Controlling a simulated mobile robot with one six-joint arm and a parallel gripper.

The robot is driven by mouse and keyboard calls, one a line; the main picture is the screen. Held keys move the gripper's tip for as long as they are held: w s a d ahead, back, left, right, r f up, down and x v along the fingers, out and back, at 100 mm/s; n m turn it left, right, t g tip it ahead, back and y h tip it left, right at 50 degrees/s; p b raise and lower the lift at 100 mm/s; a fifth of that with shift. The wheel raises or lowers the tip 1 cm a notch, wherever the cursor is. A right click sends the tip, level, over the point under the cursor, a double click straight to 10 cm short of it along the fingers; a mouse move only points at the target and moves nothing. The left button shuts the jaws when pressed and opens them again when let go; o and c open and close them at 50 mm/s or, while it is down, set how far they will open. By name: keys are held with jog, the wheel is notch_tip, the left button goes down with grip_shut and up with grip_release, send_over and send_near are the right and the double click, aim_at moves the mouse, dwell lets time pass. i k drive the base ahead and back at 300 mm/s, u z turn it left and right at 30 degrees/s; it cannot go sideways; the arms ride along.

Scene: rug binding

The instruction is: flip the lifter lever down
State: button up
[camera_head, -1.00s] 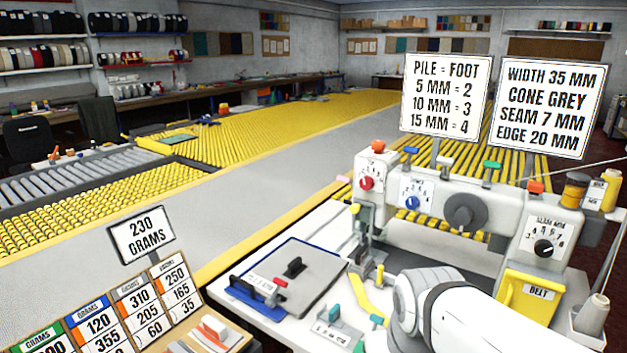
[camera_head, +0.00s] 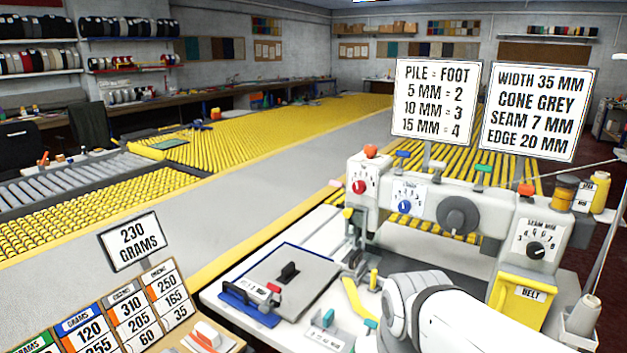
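The white binding machine (camera_head: 430,212) stands at the right, with a red dial (camera_head: 360,187), a blue dial (camera_head: 405,206) and a grey handwheel (camera_head: 457,215). Small coloured handles sit along its top: orange (camera_head: 370,151), blue (camera_head: 403,154), green (camera_head: 484,168) and orange (camera_head: 527,190). A yellow-tipped part (camera_head: 348,213) is on the left side of its head. I cannot tell which of these is the lifter lever, or its position. My white arm link covers the lower right foreground. My gripper is out of view.
A grey plate (camera_head: 310,272) with a dark handle lies on the white table left of my arm. A teal-handled block (camera_head: 325,325) and a yellow strip (camera_head: 354,298) lie near the arm. A yellow BELT box (camera_head: 522,292) and thread cone (camera_head: 583,315) stand at right.

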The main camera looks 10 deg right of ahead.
aim_at(335, 183)
jog(key=z, duration=2.55)
jog(key=k, duration=0.9)
jog(key=u, duration=1.95)
jog(key=i, duration=1)
jog(key=u, duration=0.05)
